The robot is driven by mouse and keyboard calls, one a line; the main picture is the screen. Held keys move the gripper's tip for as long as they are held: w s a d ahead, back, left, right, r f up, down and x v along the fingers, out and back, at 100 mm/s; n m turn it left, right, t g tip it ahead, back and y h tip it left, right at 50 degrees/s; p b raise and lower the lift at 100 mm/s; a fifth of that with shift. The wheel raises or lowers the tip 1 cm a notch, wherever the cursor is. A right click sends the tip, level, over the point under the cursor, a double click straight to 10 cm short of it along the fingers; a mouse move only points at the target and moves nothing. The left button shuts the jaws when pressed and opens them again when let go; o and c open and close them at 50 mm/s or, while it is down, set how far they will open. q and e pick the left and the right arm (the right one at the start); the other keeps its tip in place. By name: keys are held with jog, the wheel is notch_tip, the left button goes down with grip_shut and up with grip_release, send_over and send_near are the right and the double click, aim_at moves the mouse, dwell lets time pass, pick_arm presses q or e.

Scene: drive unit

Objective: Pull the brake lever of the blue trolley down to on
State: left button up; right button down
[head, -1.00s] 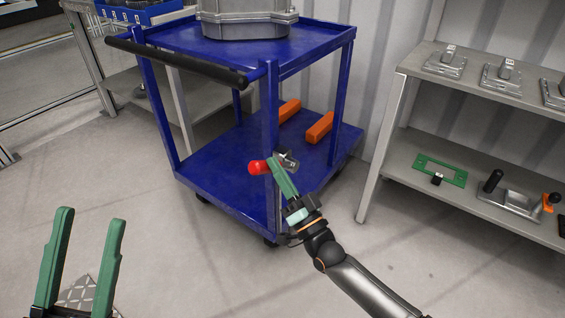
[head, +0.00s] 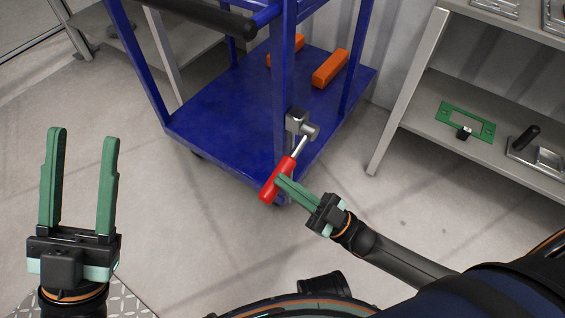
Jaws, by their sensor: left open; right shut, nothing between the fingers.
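The blue trolley (head: 215,118) stands ahead of me. Its brake lever has a red handle (head: 277,180) on a thin metal rod, which runs up to a grey pivot block (head: 299,121) on the trolley's front right post. The lever slants downward, with the red handle at its lower left end. My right gripper (head: 280,183) is shut with nothing between its fingers; its fingertips overlap the red handle, and I cannot tell whether they touch it. My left gripper (head: 82,135) is open and empty at the left, apart from the trolley.
A black push bar (head: 205,17) crosses the trolley's front above the lower deck. Orange blocks (head: 330,68) lie on that deck. A grey shelf (head: 480,153) with a green frame (head: 467,121) stands at the right. The floor before the trolley is clear.

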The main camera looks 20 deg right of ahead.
pick_arm(q)
jog(key=shift+w+f, duration=0.1)
jog(key=shift+w, duration=0.4)
pick_arm(e)
jog(key=shift+f+n+g, duration=0.4)
jog(key=shift+n, duration=0.2)
